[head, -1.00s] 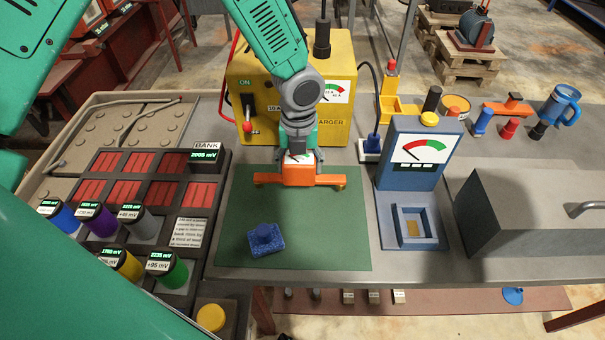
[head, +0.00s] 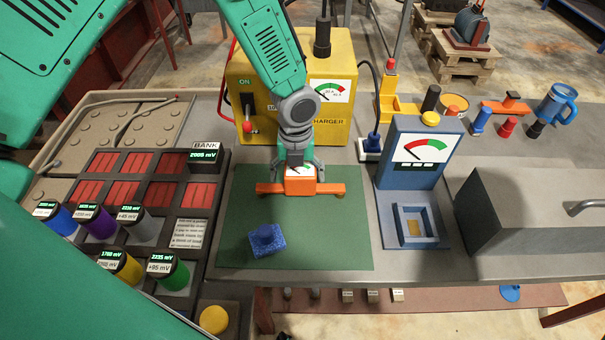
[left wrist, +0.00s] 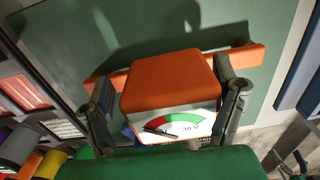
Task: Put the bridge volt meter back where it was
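The bridge volt meter (head: 300,184) is an orange block with a long orange crossbar and a white dial face with a needle. It rests upright near the back of the green mat (head: 325,240). In the left wrist view, its orange top (left wrist: 168,80) and its dial with a green and red arc show clearly. My left gripper (head: 298,168) is right above and around it, its fingers spread on both sides with small gaps to the body. In the left wrist view, the left gripper (left wrist: 168,110) looks open. My right gripper is not in view.
A yellow charger (head: 255,75) stands behind. A blue gauge stand (head: 415,155) and a grey box (head: 515,225) are at right. The cell bank (head: 130,190) with several coloured cells is at left.

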